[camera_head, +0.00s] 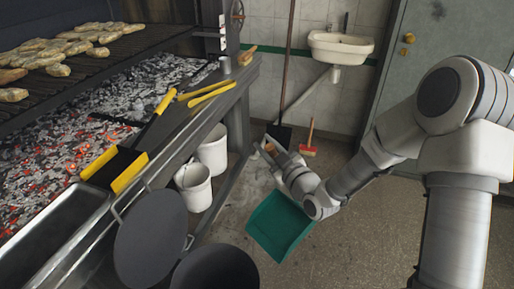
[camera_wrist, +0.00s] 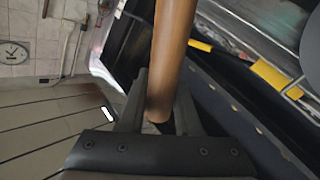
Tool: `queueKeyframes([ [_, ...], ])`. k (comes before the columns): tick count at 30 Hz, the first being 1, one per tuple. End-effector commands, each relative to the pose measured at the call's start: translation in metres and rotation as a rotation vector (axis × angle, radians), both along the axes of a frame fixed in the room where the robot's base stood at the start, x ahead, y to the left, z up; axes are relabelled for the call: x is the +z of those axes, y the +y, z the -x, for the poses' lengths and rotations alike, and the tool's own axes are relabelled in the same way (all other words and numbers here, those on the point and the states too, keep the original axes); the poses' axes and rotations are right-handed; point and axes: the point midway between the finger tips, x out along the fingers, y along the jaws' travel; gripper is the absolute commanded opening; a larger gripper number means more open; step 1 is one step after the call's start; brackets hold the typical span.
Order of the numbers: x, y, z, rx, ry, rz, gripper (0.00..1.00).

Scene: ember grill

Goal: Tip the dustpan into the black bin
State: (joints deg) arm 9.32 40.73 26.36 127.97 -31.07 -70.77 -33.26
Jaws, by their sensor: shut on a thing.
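My gripper (camera_head: 272,150) is shut on a wooden handle, whose brown end shows at the jaws in the head view. In the wrist view the handle (camera_wrist: 173,50) runs up between the two fingers (camera_wrist: 158,108). The green dustpan (camera_head: 280,226) hangs just below my wrist, its pan tilted toward the camera. The join between handle and pan is hidden by my wrist. I see no clear load on the pan. The black bin (camera_head: 215,270) is at the bottom edge, left of and nearer than the dustpan. The dustpan is apart from it.
A dark round disc (camera_head: 150,238) stands upright left of the bin. The grill (camera_head: 60,170) with glowing coals fills the left side. Two white buckets (camera_head: 212,152) sit under its ledge. A small red-handled brush (camera_head: 308,142) is on the floor behind. Floor at right is clear.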

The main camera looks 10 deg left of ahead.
Motion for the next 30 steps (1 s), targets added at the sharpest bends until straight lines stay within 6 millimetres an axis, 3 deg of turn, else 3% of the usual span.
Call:
queueKeyframes([
  [30,-0.024,-0.069,-0.089,-0.001,0.123,-0.101,0.00],
])
